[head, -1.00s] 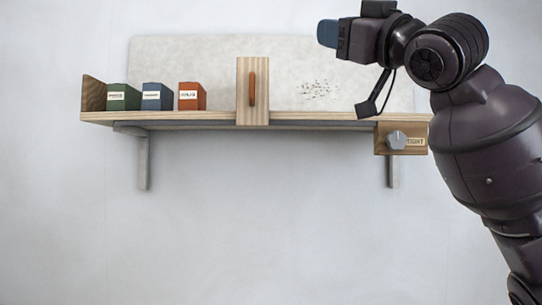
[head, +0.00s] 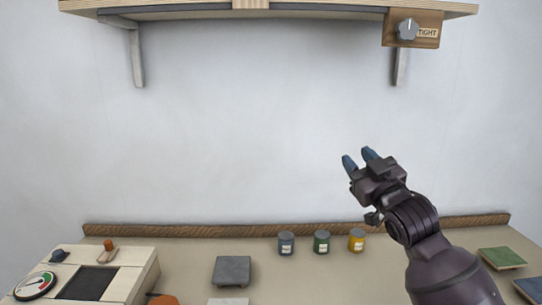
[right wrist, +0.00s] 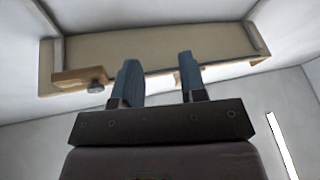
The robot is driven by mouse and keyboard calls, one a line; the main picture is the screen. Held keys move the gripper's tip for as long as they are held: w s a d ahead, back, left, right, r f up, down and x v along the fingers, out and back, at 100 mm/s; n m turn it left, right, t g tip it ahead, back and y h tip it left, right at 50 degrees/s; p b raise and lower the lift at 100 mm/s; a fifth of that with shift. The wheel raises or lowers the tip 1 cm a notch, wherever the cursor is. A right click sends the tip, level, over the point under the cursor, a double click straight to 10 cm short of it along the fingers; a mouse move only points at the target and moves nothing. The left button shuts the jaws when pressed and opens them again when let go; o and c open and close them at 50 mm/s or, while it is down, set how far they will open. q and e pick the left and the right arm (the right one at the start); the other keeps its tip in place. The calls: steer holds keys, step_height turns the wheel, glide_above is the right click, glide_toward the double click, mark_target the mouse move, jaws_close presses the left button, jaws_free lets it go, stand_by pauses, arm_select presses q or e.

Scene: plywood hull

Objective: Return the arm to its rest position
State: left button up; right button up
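My right gripper (head: 358,160) is in front of the bare wall, below the shelf and above the workbench. Its two blue fingers are apart with nothing between them. The right wrist view shows the same fingers (right wrist: 160,78) spread and empty, with the underside of the shelf (right wrist: 170,48) beyond them. My right arm comes in from the lower right in the head view. My left gripper is not in view.
The shelf (head: 190,12) crosses the top, with a grey knob (head: 407,29) on a wooden block marked TIGHT. On the workbench (head: 200,247) stand blue, green and yellow jars (head: 356,240), a grey block (head: 232,270), a gauge box (head: 130,270) and flat pads (head: 502,258).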

steer(key=s+d+f+m+g+h, duration=0.1)
steer(key=s+d+f+h, duration=0.1)
steer(key=f, duration=0.7)
steer(key=s+d+f+m+g+h, duration=0.1)
steer(key=s+d+f, duration=0.15)
steer(key=f, duration=0.65)
steer(key=s+d+f+m+g+h, duration=0.2)
steer(key=s+f+g, duration=0.1)
steer(key=s+f, duration=1)
steer(key=s+d+f+m+g+h, duration=0.2)
steer(key=s+f+g, duration=0.1)
steer(key=s+f, duration=1.1)
step_height(320, 180, down, 2)
steer(key=shift+s+d+f+m+g, duration=0.25)
steer(key=shift+s+d+m+g, duration=0.05)
steer(key=shift+m+g, duration=0.1)
steer(key=shift+d, duration=0.1)
